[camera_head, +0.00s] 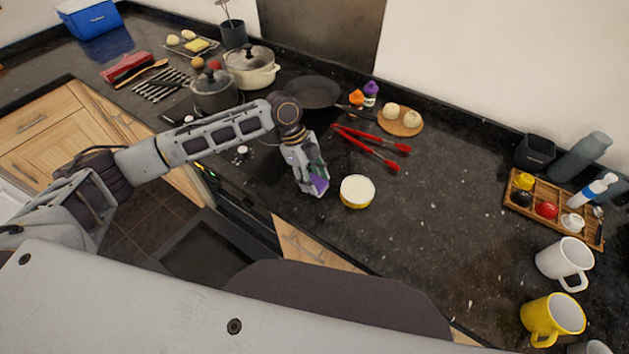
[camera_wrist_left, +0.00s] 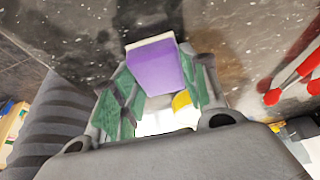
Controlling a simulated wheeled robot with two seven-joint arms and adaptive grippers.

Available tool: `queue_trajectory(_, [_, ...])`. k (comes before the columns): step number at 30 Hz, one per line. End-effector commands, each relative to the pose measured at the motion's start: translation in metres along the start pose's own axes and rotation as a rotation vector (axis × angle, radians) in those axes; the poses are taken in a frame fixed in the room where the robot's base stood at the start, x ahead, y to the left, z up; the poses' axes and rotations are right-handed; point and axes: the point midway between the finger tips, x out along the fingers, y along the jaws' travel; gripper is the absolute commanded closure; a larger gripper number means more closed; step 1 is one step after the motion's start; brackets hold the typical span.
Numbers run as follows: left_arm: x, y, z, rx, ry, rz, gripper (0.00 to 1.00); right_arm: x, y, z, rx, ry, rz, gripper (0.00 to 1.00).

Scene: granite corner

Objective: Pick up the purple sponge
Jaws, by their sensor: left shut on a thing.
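The purple sponge (camera_head: 319,185) is between the fingertips of my left gripper (camera_head: 311,177), over the dark counter left of a white-and-yellow tub. In the left wrist view the sponge (camera_wrist_left: 155,68) shows as a purple block with a pale edge. The green-padded fingers of my left gripper (camera_wrist_left: 160,95) are on both sides of it, shut on it. I cannot tell whether the sponge touches the counter. My right gripper is not in view.
The white-and-yellow tub (camera_head: 357,191) stands just right of the gripper. Red tongs (camera_head: 372,144), a frying pan (camera_head: 314,92) and a round board (camera_head: 401,124) lie behind. A wooden tray (camera_head: 560,232) and mugs (camera_head: 564,262) are at right. The counter's middle right is clear.

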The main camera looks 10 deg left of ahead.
Motion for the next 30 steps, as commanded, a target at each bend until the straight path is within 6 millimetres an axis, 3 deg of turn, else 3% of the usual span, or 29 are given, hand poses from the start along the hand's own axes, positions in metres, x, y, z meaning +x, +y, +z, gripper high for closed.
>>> queue_trajectory(8, [-0.013,-0.001,-0.005,0.000,0.000,-0.002,0.71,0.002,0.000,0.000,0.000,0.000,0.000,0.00])
queue_trajectory(22, [-0.073,-0.001,-0.030,0.001,0.000,-0.002,0.71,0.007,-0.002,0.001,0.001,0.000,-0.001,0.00])
queue_trajectory(30, [-0.091,0.000,-0.038,0.000,0.001,0.000,0.71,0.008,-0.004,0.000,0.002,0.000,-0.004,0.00])
